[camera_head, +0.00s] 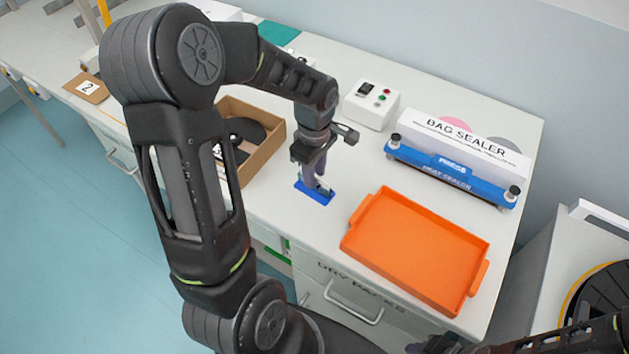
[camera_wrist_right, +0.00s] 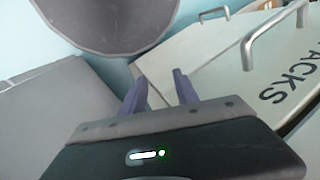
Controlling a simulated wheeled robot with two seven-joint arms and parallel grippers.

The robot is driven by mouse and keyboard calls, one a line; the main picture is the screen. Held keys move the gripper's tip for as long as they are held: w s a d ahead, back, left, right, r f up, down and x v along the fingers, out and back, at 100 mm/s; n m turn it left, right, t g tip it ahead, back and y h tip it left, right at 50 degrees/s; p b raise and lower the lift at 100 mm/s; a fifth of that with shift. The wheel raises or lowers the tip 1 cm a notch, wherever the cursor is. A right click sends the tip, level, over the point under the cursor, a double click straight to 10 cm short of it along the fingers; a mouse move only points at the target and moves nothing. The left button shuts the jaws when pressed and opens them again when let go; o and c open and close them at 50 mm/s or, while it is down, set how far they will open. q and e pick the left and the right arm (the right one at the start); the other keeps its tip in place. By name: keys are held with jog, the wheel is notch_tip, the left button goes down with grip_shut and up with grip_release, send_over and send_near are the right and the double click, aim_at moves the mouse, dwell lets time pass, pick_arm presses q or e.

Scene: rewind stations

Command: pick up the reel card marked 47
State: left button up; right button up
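I cannot make out a card that reads 47. A white label (camera_head: 219,154) with dark marks shows in the cardboard box (camera_head: 266,152), partly behind my left arm, and its number is not readable. My left gripper (camera_head: 318,192) points down at the counter, right of the box, with its fingertips at a small blue flat piece (camera_head: 301,188). Whether its fingers hold anything is too small to tell. My right gripper (camera_wrist_right: 160,74) shows in the right wrist view with its two fingers apart and nothing between them, in front of the drawer cabinet.
An orange tray (camera_head: 415,248) lies empty on the counter at right. Behind it stands a blue and white bag sealer (camera_head: 455,170), with a white control box (camera_head: 371,106) to its left. A brown piece marked 2 (camera_head: 87,88) lies far left. A round black reel (camera_head: 603,303) is at lower right.

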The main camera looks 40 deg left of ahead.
pick_arm(q)
grip_shut()
dwell(0.3)
jog(key=shift+r, duration=0.15)
notch_tip(320, 180, up, 10)
jog(key=b, duration=0.1)
dwell(0.5)
dwell(0.5)
